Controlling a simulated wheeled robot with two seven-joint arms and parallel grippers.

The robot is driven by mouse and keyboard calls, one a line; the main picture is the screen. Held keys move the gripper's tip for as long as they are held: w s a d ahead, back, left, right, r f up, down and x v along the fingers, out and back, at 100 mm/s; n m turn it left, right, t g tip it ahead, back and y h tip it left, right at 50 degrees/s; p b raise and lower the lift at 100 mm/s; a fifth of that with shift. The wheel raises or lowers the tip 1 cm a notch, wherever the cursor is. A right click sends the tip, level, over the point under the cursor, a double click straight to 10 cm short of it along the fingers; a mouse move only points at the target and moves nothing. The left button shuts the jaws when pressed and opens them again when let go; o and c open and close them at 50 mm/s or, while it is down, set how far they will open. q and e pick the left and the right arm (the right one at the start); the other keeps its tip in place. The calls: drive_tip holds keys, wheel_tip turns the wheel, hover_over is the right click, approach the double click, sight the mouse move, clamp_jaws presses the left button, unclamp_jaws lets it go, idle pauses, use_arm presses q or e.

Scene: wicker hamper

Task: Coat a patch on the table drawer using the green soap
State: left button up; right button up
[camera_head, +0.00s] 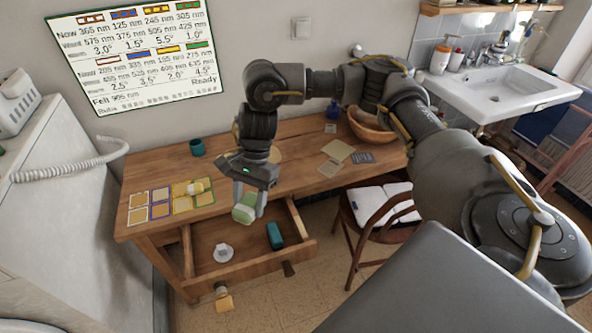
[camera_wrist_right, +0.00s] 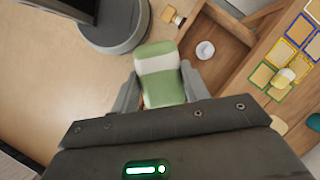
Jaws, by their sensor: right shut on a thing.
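My right gripper (camera_head: 250,204) is shut on the green soap (camera_head: 243,214), a block with a pale band. In the right wrist view the soap (camera_wrist_right: 163,92) sits between both fingers. It hangs over the open table drawer (camera_head: 240,268), above its floor in the head view; the exact gap cannot be told. The drawer holds a small white object (camera_head: 223,252) and a teal block (camera_head: 276,236). No coated patch is clearly visible on the drawer. My left gripper is not in view.
The wooden table (camera_head: 290,176) carries colour-framed squares (camera_head: 160,203) with a pale yellow piece (camera_head: 196,187) on them, a teal cup (camera_head: 197,147) and a wooden bowl (camera_head: 370,126). A tan block (camera_head: 224,303) shows by the drawer's left knob. A chair (camera_head: 370,235) stands at right.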

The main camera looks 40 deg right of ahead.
drive_tip(key=w+f+m+t+p, duration=0.2)
drive_tip(key=w+f+m+t, duration=0.2)
drive_tip(key=w+f+m, duration=0.6)
use_arm(q)
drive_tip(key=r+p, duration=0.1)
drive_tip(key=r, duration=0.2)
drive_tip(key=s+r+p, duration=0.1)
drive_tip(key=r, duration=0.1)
drive_tip(key=shift+p, duration=0.35)
use_arm(e)
drive_tip(key=s+d+f+m+h, duration=0.2)
drive_tip(key=d+m, duration=0.4)
drive_tip(key=s+d+f+m+t+h, duration=0.1)
drive_tip(key=s+d+f+m+h, duration=0.1)
drive_tip(key=d+m, duration=0.3)
drive_tip(key=s+d+f+m+t+h, duration=0.1)
drive_tip(key=s+d+f+m+h, duration=0.1)
drive_tip(key=d+m, duration=0.4)
drive_tip(key=shift+d+f+m, duration=0.2)
drive_tip(key=shift+f+m, duration=0.1)
drive_tip(key=shift+f, duration=0.15)
drive_tip(key=shift+d+f+m, duration=0.15)
drive_tip(key=shift+f+m, duration=0.15)
drive_tip(key=shift+f, duration=0.15)
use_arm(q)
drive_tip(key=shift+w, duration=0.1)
